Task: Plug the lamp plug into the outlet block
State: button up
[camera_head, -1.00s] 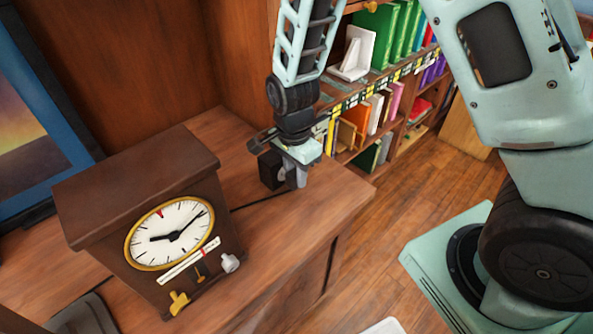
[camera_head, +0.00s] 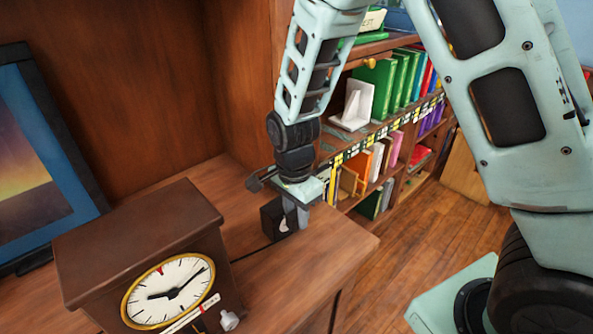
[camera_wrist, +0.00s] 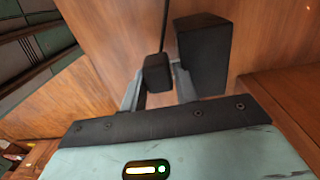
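The lamp plug (camera_wrist: 157,74) is a small dark block with a black cord running from its far end. In the wrist view it sits between the two fingers of my gripper (camera_wrist: 158,84), which lie close along both its sides. The outlet block (camera_wrist: 203,50) is the larger black block just to the plug's right, with a narrow gap between them. In the head view, my gripper (camera_head: 296,216) points down near the cabinet top's front corner, partly in front of the outlet block (camera_head: 271,218). The plug is largely hidden there by the fingers.
A brown clock (camera_head: 140,240) stands left of the gripper on the wooden cabinet top (camera_head: 318,252). The black cord (camera_head: 250,252) runs from behind the clock toward the gripper. A bookcase (camera_head: 352,158) with books stands behind, and a framed picture (camera_head: 40,150) leans at left.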

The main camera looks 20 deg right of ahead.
aim_at(296, 211)
jog(key=shift+o, duration=0.4)
notch_tip(296, 211, up, 14)
jog(key=p, duration=0.1)
jog(key=shift+w+r, duration=0.1)
jog(key=s+a+r+n+p, duration=0.1)
jog(key=s+a+n, duration=0.2)
jog(key=s+n, duration=0.7)
jog(key=s+a+r+n+p, duration=0.1)
jog(key=s+a+n, duration=0.2)
jog(key=s+n, duration=0.7)
jog(key=shift+s+a+r+n+y, duration=0.25)
jog(key=shift+s+r+n+y, duration=0.1)
jog(key=shift+n, duration=0.65)
jog(key=shift+o, duration=0.2)
